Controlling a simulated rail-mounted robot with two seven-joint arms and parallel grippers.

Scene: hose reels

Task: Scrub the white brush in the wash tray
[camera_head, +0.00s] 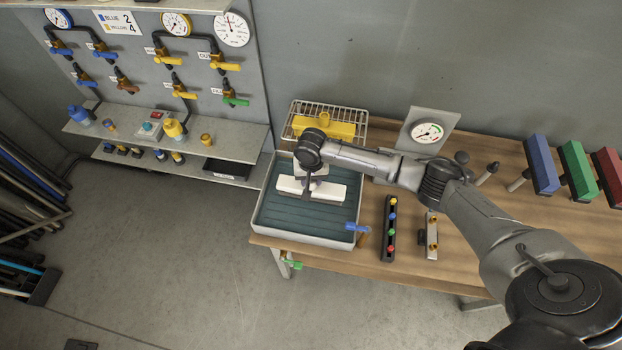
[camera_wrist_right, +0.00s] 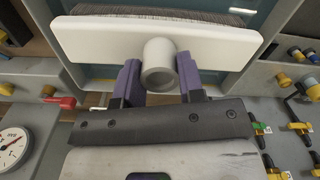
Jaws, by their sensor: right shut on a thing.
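The white brush (camera_head: 335,191) is in the wash tray (camera_head: 272,222), over its ribbed teal floor. My right gripper (camera_head: 309,181) comes down on it from above. In the right wrist view the gripper's purple fingers (camera_wrist_right: 159,84) are shut on the round handle of the white brush (camera_wrist_right: 100,42). Dark bristles show along the head's far side. I cannot tell whether the bristles touch the tray floor. The fingertips are partly hidden by my wrist in the head view. My left gripper is out of view.
A yellow brush (camera_head: 335,129) lies on a wire rack (camera_head: 300,108) behind the tray. A gauge (camera_head: 427,132) stands to the right. A blue-handled tap (camera_head: 355,227) is at the tray's front right corner. Blue (camera_head: 544,164), green (camera_head: 577,170) and red (camera_head: 608,176) brushes are farther right.

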